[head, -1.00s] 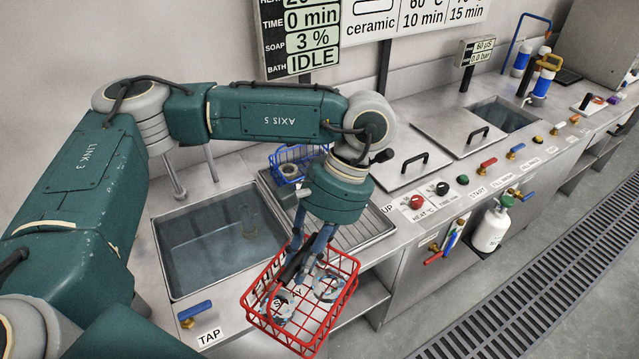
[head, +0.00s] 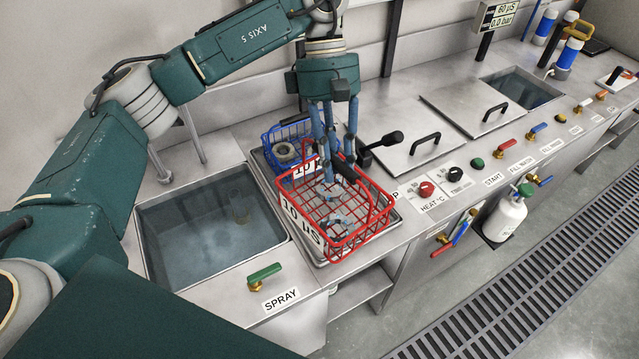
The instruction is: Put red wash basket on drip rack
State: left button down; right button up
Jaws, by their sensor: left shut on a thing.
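The red wash basket (head: 352,240) is a wire basket with a white label on its front side and some grey-blue parts inside. My left gripper (head: 333,168) points down over its middle and is shut on it; the fingers partly hide the exact grip. The basket is over the drip rack (head: 262,178), a ridged metal tray right of the sink, and covers most of it. I cannot tell whether the basket touches the rack or hangs just above it. My right gripper is not in view.
A blue basket (head: 271,142) with a round part stands at the rack's back left, close against the red one. A water-filled sink (head: 200,235) lies left. A black-handled lid (head: 400,150) lies right. A green SPRAY lever (head: 264,272) sits in front.

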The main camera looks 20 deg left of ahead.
aim_at(334, 188)
pick_arm(q)
jog(key=w+a+r+n+t+b, duration=0.2)
jog(key=w+r+n+t, duration=0.15)
jog(key=w+n, duration=0.45)
jog(key=w+a+r+n+t+b, duration=0.15)
jog(key=w+n+t, duration=0.3)
jog(key=n, duration=0.75)
notch_tip(334, 188, down, 19)
jog(key=p, duration=0.5)
jog(key=shift+w+a+f+n, duration=0.2)
jog(key=shift+a+n, duration=0.1)
jog(key=shift+a, duration=0.1)
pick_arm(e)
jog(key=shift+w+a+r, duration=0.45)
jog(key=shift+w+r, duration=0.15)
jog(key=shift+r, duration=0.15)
pick_arm(q)
jog(key=c, duration=1.5)
grip_release()
jog(key=shift+s, duration=0.15)
